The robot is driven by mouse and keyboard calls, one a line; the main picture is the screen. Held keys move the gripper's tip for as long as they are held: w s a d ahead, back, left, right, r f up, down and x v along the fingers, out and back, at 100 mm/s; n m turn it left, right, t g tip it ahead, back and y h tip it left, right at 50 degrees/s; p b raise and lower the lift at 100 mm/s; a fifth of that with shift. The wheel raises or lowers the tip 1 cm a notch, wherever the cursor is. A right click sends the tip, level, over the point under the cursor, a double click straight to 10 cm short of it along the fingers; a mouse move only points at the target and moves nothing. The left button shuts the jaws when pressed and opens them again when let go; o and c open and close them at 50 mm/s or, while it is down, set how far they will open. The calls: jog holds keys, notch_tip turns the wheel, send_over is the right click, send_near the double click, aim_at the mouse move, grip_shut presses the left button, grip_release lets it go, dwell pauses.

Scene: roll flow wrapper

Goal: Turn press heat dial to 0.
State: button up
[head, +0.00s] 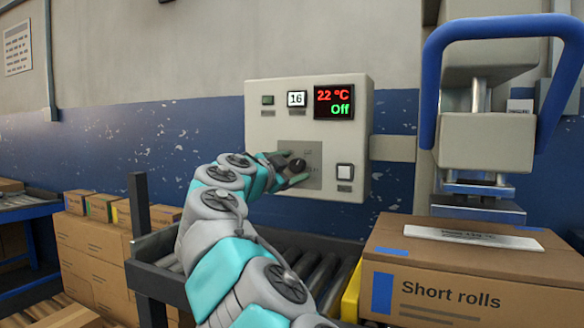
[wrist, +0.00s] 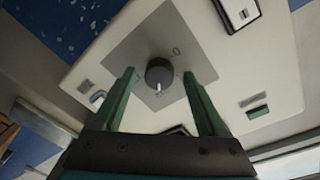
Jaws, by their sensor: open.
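The press heat dial (head: 297,165) is a dark round knob on a grey plate, low on the pale control box (head: 264,190). In the wrist view the dial (wrist: 160,73) shows a white pointer mark toward the bottom of the picture. A "0" is printed on the plate above and to its right, away from that mark. My gripper (head: 291,168) is open at the plate. In the wrist view its two green fingers (wrist: 158,78) stand on either side of the dial, with a gap on each side. Part of the plate's lettering is hidden or too small to read.
A display (head: 334,102) reads "22 °C" and "Off"; a small counter (head: 297,98) reads "16". A roller conveyor (head: 320,268) runs below.

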jog(key=shift+c, duration=0.4)
grip_shut()
jog(key=shift+f+b, duration=0.15)
jog(key=shift+b, duration=0.2)
